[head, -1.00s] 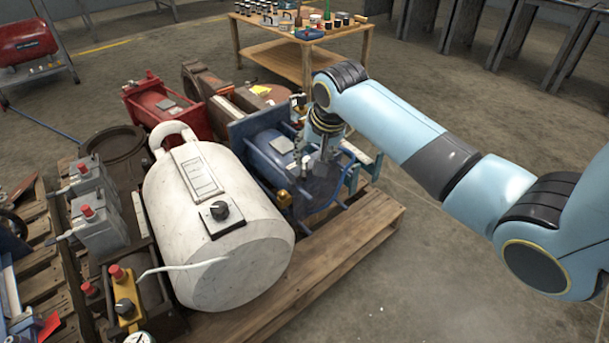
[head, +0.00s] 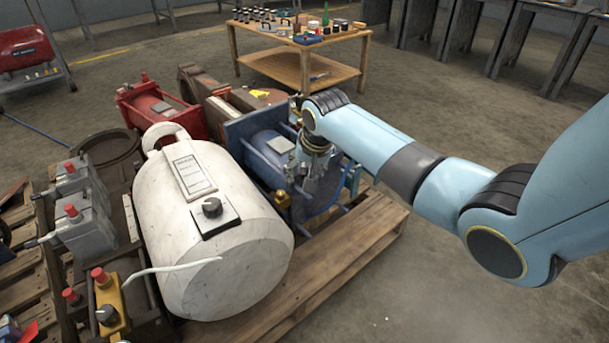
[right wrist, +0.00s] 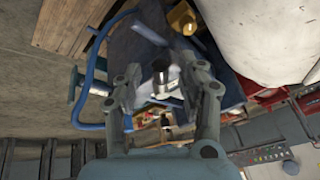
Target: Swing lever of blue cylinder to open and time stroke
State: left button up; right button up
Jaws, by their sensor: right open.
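The blue cylinder (head: 264,147) lies in a blue frame on the wooden pallet, right of the white tank. A grey plate sits on its top, and a blue hose bends at its near end. My right gripper (head: 316,180) points down at the cylinder's right end and hides part of it. In the right wrist view my right gripper (right wrist: 165,95) has its fingers apart. A small black-capped, silver part (right wrist: 162,78) shows between or beyond the fingers; I cannot tell if it is the lever, and contact is unclear. My left gripper is not in view.
A white tank (head: 215,230) with a black knob stands close left of the cylinder. A red machine (head: 155,110) is behind. Grey boxes with red buttons (head: 75,205) stand at left. A wooden table (head: 300,60) with small items is at the back. Floor at right is clear.

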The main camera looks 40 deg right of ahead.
jog(key=shift+w, duration=0.1)
jog(key=shift+c, duration=0.5)
grip_shut()
